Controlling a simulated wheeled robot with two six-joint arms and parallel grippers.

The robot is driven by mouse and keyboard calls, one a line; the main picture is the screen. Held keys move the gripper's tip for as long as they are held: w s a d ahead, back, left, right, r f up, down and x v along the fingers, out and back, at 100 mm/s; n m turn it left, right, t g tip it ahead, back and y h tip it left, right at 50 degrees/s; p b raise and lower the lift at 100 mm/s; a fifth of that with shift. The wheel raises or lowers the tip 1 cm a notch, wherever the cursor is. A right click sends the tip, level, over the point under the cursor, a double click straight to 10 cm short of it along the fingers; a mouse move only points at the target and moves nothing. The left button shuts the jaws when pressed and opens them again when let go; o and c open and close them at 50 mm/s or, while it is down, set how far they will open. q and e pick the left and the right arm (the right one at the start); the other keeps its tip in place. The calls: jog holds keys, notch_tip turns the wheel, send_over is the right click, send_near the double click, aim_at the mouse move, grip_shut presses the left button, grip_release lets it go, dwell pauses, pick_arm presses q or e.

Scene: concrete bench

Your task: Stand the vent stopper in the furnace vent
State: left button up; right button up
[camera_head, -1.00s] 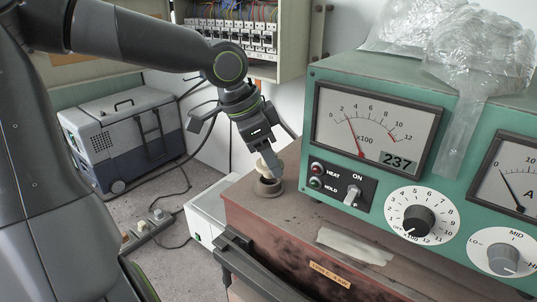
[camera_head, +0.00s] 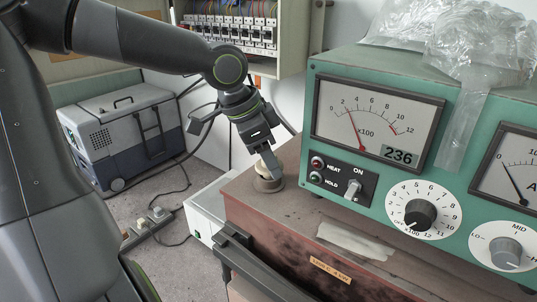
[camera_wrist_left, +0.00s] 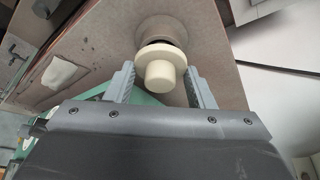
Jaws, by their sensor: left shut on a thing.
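The vent stopper (camera_wrist_left: 160,70) is cream, with a round flange and a narrower knob that points toward the wrist camera. In the head view the stopper (camera_head: 263,169) shows as a pale piece at the fingertips, partly hidden by them. My left gripper (camera_head: 268,165) reaches down from above and is shut on the stopper; in the left wrist view its fingers (camera_wrist_left: 161,84) stand on either side of it. The furnace vent (camera_head: 268,185) is a brownish round collar on the furnace top. The stopper is upright at the vent mouth; how deep it sits is hidden.
The furnace (camera_head: 300,225) has a rusty top with a pale patch (camera_head: 355,241). A green meter cabinet (camera_head: 370,80) stands just right of the vent. A breaker box (camera_head: 245,30) hangs behind, and a grey cooler box (camera_head: 120,135) stands on the floor at left.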

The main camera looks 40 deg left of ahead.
pick_arm(q)
jog(key=shift+f+b, duration=0.35)
jog(key=shift+f, duration=0.4)
jog(key=o, duration=1)
jog(key=shift+r, duration=0.15)
jog(key=shift+s+r, duration=0.15)
jog(key=shift+r, duration=0.4)
jog(key=v, duration=1.6)
jog(key=shift+a+b, duration=0.15)
jog(key=shift+b, duration=0.25)
